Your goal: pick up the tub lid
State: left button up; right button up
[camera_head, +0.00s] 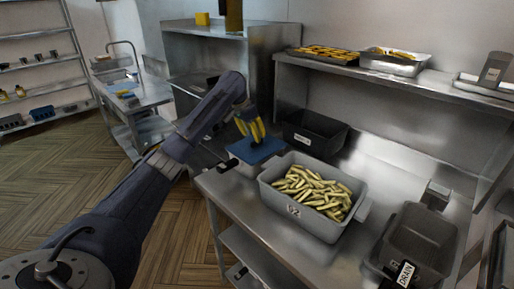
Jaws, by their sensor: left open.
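What looks like the tub lid, a flat blue square piece (262,153), lies on the left end of the steel counter, beside the tub of fries. My left arm reaches in from the lower left. My left gripper (256,137), with yellow fingers, is open and points down just above the blue lid, over its far part. The fingers hide part of the lid, and I cannot tell whether they touch it. My right gripper is not in view.
A grey tub of fries (272,200) stands right of the lid on the counter (262,226). A black bin (318,136) is behind it. A dark basket (420,243) labelled DRAIN is at the right. A shelf (420,88) with trays runs above the counter's back.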

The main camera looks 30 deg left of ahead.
aim_at(257, 144)
pick_arm(q)
jog(key=shift+x, duration=2.65)
jog(key=shift+w, duration=0.15)
jog(key=shift+r, duration=0.1)
grip_shut()
